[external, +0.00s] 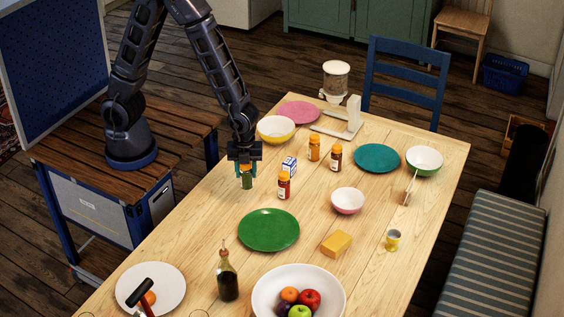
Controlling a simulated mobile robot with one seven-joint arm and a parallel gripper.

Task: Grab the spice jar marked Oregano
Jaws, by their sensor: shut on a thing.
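My gripper (246,167) points straight down over the left side of the wooden table and is shut on a spice jar with green contents (247,182). The fingers cover the upper part of this jar, and its label is too small to read. I cannot tell whether the jar touches the table. Three other spice jars with orange caps stand upright to the right: a red one (284,187), an orange one (314,149) and a dark reddish one (336,158). Their labels are also unreadable.
A small blue and white box (289,166) stands close right of my gripper. A yellow bowl (276,130) is behind it, and a green plate (268,230) is in front. A pink bowl (347,201), sponge (336,243) and dark bottle (227,276) stand farther off.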

